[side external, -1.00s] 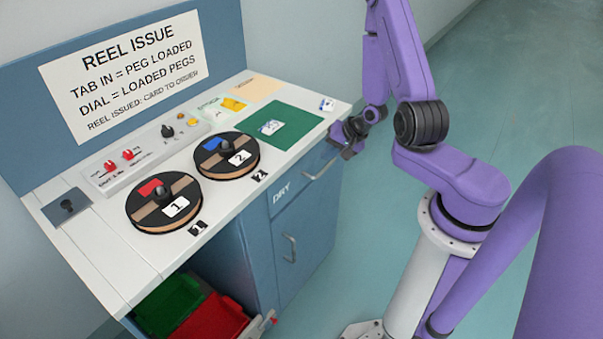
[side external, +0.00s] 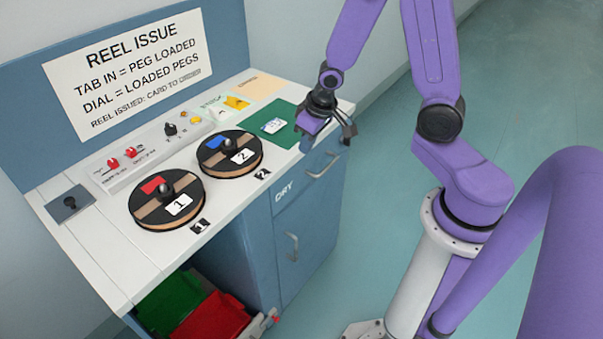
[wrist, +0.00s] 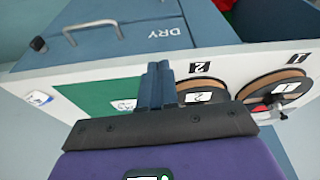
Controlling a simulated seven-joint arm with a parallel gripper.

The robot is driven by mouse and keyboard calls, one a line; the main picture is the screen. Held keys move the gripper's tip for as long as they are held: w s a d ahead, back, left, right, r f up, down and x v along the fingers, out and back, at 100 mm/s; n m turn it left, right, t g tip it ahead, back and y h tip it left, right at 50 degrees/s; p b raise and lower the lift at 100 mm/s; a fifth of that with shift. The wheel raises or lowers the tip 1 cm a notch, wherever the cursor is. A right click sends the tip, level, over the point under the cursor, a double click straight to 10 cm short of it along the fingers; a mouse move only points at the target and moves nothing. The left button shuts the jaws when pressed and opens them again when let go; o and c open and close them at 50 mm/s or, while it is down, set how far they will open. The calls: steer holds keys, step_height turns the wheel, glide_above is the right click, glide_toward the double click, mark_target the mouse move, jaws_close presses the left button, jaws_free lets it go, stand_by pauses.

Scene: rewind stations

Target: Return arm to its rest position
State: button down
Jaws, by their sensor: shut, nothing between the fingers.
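My gripper (side external: 347,132) is above the right front corner of the bench, beside the green mat (side external: 283,113). In the wrist view, its two fingers (wrist: 157,84) are together with nothing between them. My purple arm is bent, with its forearm reaching down to the bench corner. A white card (side external: 273,126) lies on the green mat.
Reel 1 (side external: 150,212) and reel 2 (side external: 216,164) lie on the bench (side external: 110,262). A control panel (side external: 120,181) with red knobs is behind them. Green (side external: 170,303) and red (side external: 212,322) bins are below. Drawer handles stick out at the front. The floor at right is open.

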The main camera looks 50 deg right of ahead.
steer(key=s+a+r+n+g, duration=0.1)
steer(key=s+a+r+n, duration=0.1)
steer(key=s, duration=0.5)
steer(key=s+a+r+n+g, duration=0.1)
steer(key=s+a+r+n, duration=0.2)
steer(key=s+r+n, duration=0.2)
steer(key=s+a+r+n, duration=0.2)
steer(key=s+r+n, duration=0.2)
steer(key=s, duration=0.5)
steer(key=shift+s+a+r+n+g, duration=0.2)
steer(key=shift+s+a+n+g, duration=0.1)
steer(key=shift+s+a+g, duration=0.1)
